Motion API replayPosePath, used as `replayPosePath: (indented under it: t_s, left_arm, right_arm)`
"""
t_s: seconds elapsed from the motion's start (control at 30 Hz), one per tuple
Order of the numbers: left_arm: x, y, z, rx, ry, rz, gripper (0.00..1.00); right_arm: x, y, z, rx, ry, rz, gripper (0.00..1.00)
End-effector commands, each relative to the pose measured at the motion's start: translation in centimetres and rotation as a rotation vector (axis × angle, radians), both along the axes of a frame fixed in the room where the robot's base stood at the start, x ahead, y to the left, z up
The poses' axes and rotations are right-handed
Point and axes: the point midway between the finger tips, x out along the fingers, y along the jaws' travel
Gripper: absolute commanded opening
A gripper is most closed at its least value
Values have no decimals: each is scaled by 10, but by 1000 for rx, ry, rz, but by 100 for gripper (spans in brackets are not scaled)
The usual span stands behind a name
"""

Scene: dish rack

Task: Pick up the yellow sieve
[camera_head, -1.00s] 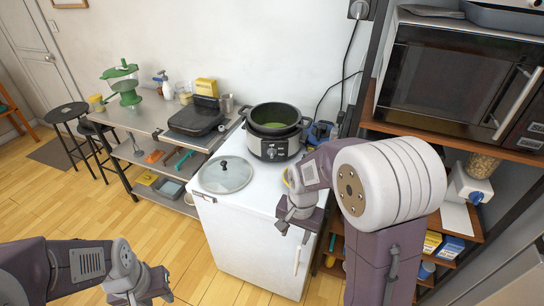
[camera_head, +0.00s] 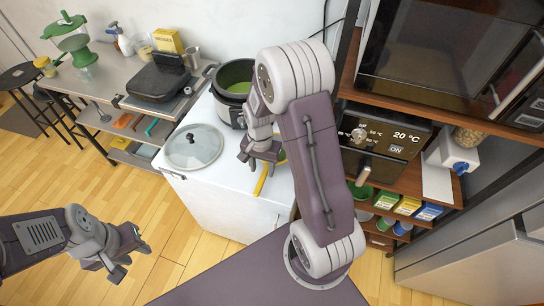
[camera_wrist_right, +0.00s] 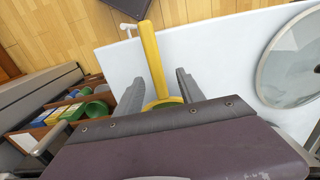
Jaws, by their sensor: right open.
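The yellow sieve lies on the white counter (camera_head: 195,178). Its straight yellow handle (camera_head: 262,181) points toward the front edge in the head view. My right gripper (camera_head: 258,163) is open above it and covers much of its bowl. In the right wrist view the handle (camera_wrist_right: 153,58) runs up between the two spread fingers of my right gripper (camera_wrist_right: 158,88), and part of the yellow rim (camera_wrist_right: 163,102) shows close to the palm. I cannot tell whether the fingers touch it. My left gripper (camera_head: 133,262) is open and empty, away from the counter.
A glass lid (camera_head: 193,147) lies left of the sieve, also seen in the right wrist view (camera_wrist_right: 292,62). A cooker (camera_head: 229,110) stands behind it. Shelves with an oven (camera_head: 383,135) and boxes (camera_head: 407,205) stand close on the right.

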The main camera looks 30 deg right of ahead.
Motion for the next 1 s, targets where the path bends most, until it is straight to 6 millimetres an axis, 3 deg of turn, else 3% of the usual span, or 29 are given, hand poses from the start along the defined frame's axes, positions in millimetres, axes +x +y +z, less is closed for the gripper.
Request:
replayPosePath:
  t_s: [0.13,0.4,0.63,0.8,1.0]
  left_arm:
    - [0,0,1,0,0,0,36]
    - [0,0,3,0,0,0,36]
    - [0,0,3,0,0,0,36]
    - [0,0,3,0,0,0,36]
    - [0,0,3,0,0,0,36]
  right_arm:
    - [-2,0,-8,0,3,0,45]
    - [-4,-2,-50,-1,1,0,45]
    - [-3,-2,-52,-1,-2,0,45]
    - [-3,-2,-52,0,-1,0,0]
    - [-3,-2,-52,0,-3,0,0]
